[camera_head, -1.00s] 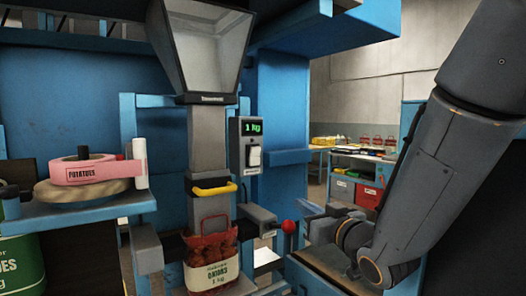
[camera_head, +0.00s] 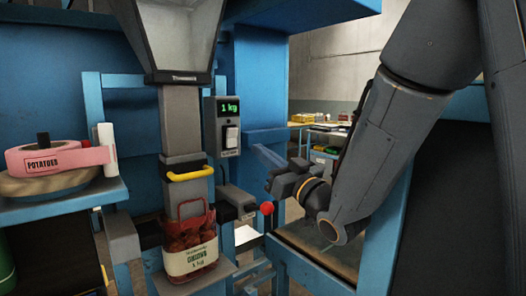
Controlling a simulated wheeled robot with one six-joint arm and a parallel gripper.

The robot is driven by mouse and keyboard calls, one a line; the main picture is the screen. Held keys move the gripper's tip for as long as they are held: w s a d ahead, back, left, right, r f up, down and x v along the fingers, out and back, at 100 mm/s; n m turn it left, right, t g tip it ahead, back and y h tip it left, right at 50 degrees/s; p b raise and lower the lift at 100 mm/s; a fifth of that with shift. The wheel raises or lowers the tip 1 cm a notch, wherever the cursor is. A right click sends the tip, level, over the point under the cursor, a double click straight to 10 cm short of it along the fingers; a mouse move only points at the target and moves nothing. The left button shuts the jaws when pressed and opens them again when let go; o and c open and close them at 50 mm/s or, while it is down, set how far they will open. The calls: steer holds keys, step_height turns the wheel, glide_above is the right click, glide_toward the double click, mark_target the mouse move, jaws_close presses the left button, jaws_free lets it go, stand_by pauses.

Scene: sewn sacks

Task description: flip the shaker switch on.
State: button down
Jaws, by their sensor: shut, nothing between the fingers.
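A grey control box (camera_head: 210,140) is fixed beside the chute, with a green "1 kg" display (camera_head: 229,107) at its top. Below the display is a white rocker switch (camera_head: 232,136), probably the shaker switch; its on or off position is too small to tell. My gripper (camera_head: 257,150) is shut and empty, to the right of and slightly below the switch, apart from it in the picture. Its fingers point up and left toward the box. My arm comes in from the upper right.
A red-knobbed lever (camera_head: 267,208) stands just below my gripper. A yellow clamp handle (camera_head: 191,173) crosses the chute above a red net sack of onions (camera_head: 190,245). A pink "POTATOES" label roll (camera_head: 58,158) lies on the left shelf. A blue ledge (camera_head: 265,137) is behind my gripper.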

mark_target(234, 129)
steer(key=p+x, duration=0.3)
steer(key=x, duration=0.7)
steer(key=shift+w+a+r, duration=0.15)
steer(key=shift+w+a, duration=0.05)
steer(key=shift+a, duration=0.05)
steer(key=shift+p, duration=0.3)
